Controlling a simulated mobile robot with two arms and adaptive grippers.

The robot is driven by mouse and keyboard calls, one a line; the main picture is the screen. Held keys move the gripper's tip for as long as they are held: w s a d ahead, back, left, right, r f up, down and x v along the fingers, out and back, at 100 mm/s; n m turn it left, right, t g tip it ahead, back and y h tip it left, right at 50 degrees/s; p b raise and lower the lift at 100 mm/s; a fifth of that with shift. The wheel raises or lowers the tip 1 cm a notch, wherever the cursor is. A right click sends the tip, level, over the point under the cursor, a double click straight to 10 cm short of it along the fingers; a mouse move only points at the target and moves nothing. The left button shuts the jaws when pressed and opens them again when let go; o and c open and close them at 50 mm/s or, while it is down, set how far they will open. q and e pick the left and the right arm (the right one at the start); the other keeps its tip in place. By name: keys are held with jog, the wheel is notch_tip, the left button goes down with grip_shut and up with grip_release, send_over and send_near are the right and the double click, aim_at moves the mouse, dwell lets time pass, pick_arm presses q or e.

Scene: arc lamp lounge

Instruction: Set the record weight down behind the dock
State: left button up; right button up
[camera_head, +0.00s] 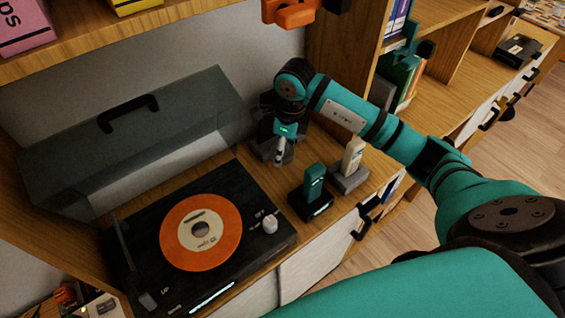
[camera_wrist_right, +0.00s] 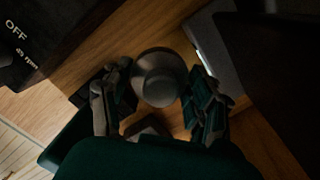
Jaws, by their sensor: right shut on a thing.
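The record weight (camera_wrist_right: 158,77) is a grey, round metal piece seen from above in the right wrist view. My right gripper (camera_wrist_right: 158,100) is shut on it, with a finger on either side. In the head view my right gripper (camera_head: 281,145) is over the wooden cabinet top, behind the dark dock (camera_head: 311,206) that holds a teal handset (camera_head: 314,182). The gripper mostly hides the weight there, and I cannot tell whether the weight touches the wood. My left gripper is not in view.
A black turntable (camera_head: 265,243) with an orange record (camera_head: 201,233) stands left of the dock. A pale handset (camera_head: 353,154) stands on a grey base (camera_head: 349,180) to the right. A grey lid (camera_head: 150,135) leans behind. An orange object (camera_head: 291,14) hangs above.

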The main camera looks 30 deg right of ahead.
aim_at(287, 144)
notch_tip(287, 144, down, 4)
jog(key=shift+r, duration=0.25)
notch_tip(287, 144, down, 4)
jog(key=shift+r+p, duration=0.15)
jog(key=shift+p, duration=0.35)
jog(key=shift+f, duration=0.25)
jog(key=o, duration=1.3)
jog(key=shift+r, duration=0.65)
jog(key=r, duration=0.3)
jog(key=r+b, duration=0.1)
jog(key=r, duration=0.3)
jog(key=s+d+r, duration=0.1)
jog(key=r, duration=0.3)
